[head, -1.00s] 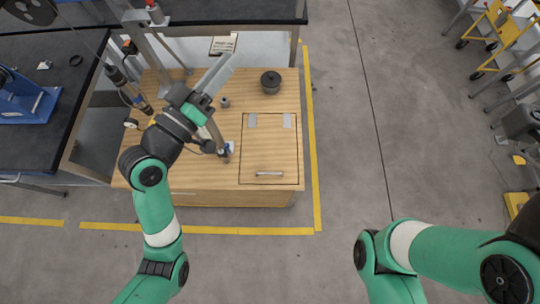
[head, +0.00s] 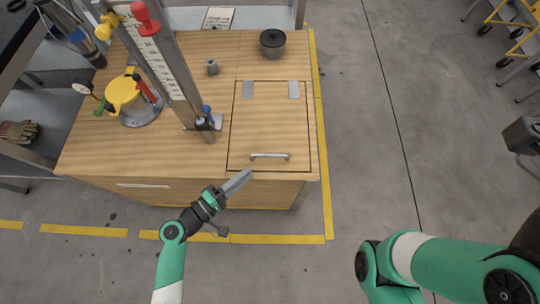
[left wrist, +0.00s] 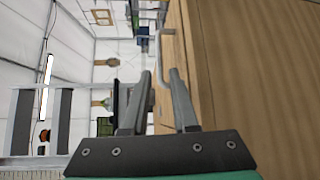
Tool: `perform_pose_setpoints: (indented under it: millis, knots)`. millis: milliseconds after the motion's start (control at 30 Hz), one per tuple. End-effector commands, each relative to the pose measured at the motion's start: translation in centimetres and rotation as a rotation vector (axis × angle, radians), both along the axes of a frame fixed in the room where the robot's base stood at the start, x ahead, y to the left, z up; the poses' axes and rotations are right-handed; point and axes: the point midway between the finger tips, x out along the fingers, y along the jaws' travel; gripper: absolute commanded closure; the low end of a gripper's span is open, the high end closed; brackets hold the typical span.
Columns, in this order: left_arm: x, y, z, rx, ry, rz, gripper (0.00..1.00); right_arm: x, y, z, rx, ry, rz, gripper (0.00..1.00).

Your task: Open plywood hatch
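The plywood hatch (head: 270,115) is a square panel set flush in the wooden bench top, closed, with two grey hinge plates along its far edge. Its metal bar handle (head: 270,156) is near the front edge; the handle also shows in the left wrist view (left wrist: 167,45), just beyond the fingertips. My left gripper (head: 246,174) is at the bench's front edge, a little left of and short of the handle. In the left wrist view its two fingers (left wrist: 160,75) are apart with nothing between them. My right gripper is outside the views; only my right arm shows.
A tall post with a number scale (head: 160,50) stands left of the hatch. A yellow-topped device (head: 122,95) stands left of it. A dark pot (head: 272,42) and a small grey cylinder (head: 212,67) sit farther back.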

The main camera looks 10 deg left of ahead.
Motion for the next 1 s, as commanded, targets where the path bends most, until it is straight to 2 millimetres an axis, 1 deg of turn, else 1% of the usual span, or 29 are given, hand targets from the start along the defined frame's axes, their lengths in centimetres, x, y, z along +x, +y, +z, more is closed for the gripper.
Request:
perform_pose_setpoints:
  millis: [33,300,433,600,833,867,900,1000]
  knots:
    - [0.7,-0.6,-0.3,0.003,-0.004,-0.004,0.73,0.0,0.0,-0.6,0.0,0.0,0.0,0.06]
    - [5.5,-4.1,-1.2,0.003,-0.005,-0.005,0.73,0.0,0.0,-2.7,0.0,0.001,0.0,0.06]
    - [7.3,-5.4,-1.4,0.003,-0.004,-0.002,0.73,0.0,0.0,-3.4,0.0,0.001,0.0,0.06]
    - [8.4,-6.1,-1.4,0.003,-0.003,0.0,0.73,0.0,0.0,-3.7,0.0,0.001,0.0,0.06]
    - [8.4,-6.2,-1.3,0.003,-0.003,0.0,0.73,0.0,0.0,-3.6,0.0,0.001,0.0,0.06]
    - [8.4,-6.2,-1.3,0.003,-0.003,0.0,0.76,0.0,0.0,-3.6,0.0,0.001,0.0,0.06]
    - [8.4,-6.2,-1.3,0.003,-0.003,0.0,0.84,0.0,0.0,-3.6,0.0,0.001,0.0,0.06]
    - [8.4,-6.2,-1.3,0.003,-0.003,0.0,1.0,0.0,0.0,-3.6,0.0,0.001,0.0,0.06]
